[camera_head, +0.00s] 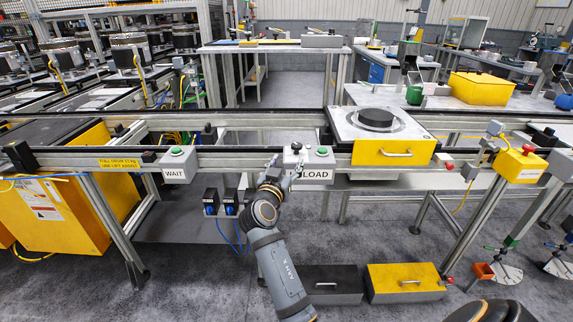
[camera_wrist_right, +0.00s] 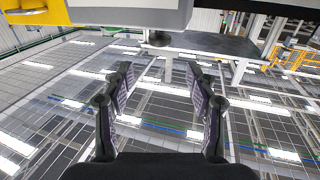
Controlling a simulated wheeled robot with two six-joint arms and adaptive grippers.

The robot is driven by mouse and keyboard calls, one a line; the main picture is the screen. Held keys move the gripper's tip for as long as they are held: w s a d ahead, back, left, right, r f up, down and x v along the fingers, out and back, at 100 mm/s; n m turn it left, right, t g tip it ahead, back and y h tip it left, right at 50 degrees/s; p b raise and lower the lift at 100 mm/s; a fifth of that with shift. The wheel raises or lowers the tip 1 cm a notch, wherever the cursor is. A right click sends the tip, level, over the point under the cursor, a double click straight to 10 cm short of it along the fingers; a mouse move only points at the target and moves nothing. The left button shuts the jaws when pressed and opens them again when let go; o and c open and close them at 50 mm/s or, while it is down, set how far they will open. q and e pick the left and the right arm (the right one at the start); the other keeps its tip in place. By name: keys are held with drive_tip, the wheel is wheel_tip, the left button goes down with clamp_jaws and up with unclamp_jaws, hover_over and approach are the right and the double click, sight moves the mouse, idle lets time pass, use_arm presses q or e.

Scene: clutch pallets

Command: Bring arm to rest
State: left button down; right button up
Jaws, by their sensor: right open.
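My right arm reaches up from the bottom middle of the head view. Its gripper (camera_head: 285,166) is at the front rail, at the left part of the grey LOAD button box (camera_head: 318,168). Whether the fingers touch the box I cannot tell. In the right wrist view the gripper (camera_wrist_right: 159,76) is open, with nothing between its fingers. My left gripper is not in view.
A WAIT box (camera_head: 178,164) with a green button sits left on the rail. Right of LOAD, a yellow-fronted pallet (camera_head: 396,153) carries a dark disc (camera_head: 376,117). Grey (camera_head: 326,279) and yellow-topped (camera_head: 404,276) boxes stand on the floor.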

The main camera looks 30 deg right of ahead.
drive_tip(key=shift+s+a, duration=0.1)
idle(0.4)
drive_tip(key=w+a+f+n+g+y+p, duration=0.1)
drive_tip(key=a+f+n+y+p, duration=0.15)
drive_tip(key=f, duration=0.95)
drive_tip(key=a+f+n+y+p, duration=0.1)
drive_tip(key=a+f+n+y, duration=0.25)
drive_tip(key=f, duration=0.75)
drive_tip(key=s+a+f+n+g+y+p, duration=0.1)
drive_tip(key=s+f+n+g+y+p, duration=0.1)
drive_tip(key=s+f, duration=0.55)
drive_tip(key=s+a+f+n+g+y+p, duration=0.15)
drive_tip(key=s+f, duration=0.25)
drive_tip(key=f, duration=0.7)
drive_tip(key=s+d+f+g+y+p, duration=0.1)
drive_tip(key=s+f, duration=0.4)
drive_tip(key=s, duration=0.8)
drive_tip(key=s+d+f+g+y+p, duration=0.1)
drive_tip(key=s+f, duration=0.4)
drive_tip(key=s, duration=0.8)
drive_tip(key=s+d+f+g+y+p, duration=0.1)
drive_tip(key=s+f+g, duration=0.3)
drive_tip(key=s, duration=0.9)
drive_tip(key=shift+s+f+p, duration=0.15)
drive_tip(key=shift+f+p, duration=0.55)
drive_tip(key=shift+f, duration=0.1)
drive_tip(key=shift+g, duration=0.25)
